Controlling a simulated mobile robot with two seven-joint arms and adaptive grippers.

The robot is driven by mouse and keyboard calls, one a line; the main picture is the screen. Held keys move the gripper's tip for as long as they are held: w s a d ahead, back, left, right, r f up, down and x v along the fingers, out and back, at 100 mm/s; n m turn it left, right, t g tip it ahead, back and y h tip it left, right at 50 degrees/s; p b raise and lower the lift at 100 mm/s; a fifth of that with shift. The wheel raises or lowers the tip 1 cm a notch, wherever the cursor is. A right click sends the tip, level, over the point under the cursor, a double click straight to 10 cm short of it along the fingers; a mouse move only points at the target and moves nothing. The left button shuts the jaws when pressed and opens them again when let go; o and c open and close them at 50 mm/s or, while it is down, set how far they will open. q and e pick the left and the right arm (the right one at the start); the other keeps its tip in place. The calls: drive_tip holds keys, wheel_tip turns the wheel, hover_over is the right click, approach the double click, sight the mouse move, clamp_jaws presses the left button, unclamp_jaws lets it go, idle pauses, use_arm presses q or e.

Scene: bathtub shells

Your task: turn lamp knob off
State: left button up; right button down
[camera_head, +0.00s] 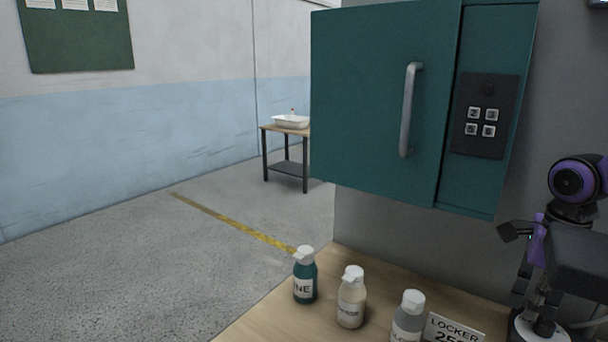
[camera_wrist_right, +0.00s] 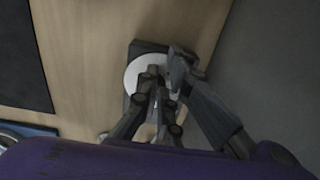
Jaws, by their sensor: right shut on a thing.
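A white round dial (camera_head: 523,331) sits at the bottom right corner of the head view, on the wooden counter. In the right wrist view the white dial (camera_wrist_right: 131,76) lies on a dark square base (camera_wrist_right: 148,46). My right gripper (camera_head: 538,322) comes down onto the dial from above. In the right wrist view its fingers (camera_wrist_right: 164,80) are closed in over the middle of the dial and hide the knob there. It is shut on what appears to be the lamp knob. No lamp shade or bulb shows. My left gripper is not in view.
Three bottles, one teal (camera_head: 304,279), one cream (camera_head: 351,300) and one grey (camera_head: 407,322), stand left of a locker sign (camera_head: 453,331) on the counter (camera_head: 335,262). A teal wall cabinet (camera_head: 380,100) with a keypad (camera_head: 485,117) hangs above. Open floor lies left.

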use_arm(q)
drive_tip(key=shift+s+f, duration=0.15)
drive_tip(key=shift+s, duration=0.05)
use_arm(e)
drive_tip(key=shift+s+a+f, duration=0.15)
drive_tip(key=shift+s+f, duration=0.45)
drive_tip(key=shift+f, duration=0.1)
drive_tip(key=shift+w+a+b, duration=0.1)
drive_tip(key=shift+a+b, duration=0.05)
drive_tip(key=shift+b, duration=0.25)
drive_tip(key=shift+r, duration=0.4)
drive_tip(key=r, duration=0.1)
drive_tip(key=r+p, duration=0.1)
drive_tip(key=r, duration=0.1)
drive_tip(key=w+r+p, duration=0.1)
drive_tip(key=r, duration=0.1)
drive_tip(key=shift+a+r, duration=0.15)
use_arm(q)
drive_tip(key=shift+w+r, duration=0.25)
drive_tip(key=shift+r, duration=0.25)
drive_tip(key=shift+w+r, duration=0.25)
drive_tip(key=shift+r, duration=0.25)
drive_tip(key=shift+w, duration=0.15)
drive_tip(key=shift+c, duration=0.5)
use_arm(e)
drive_tip(key=shift+r, duration=0.3)
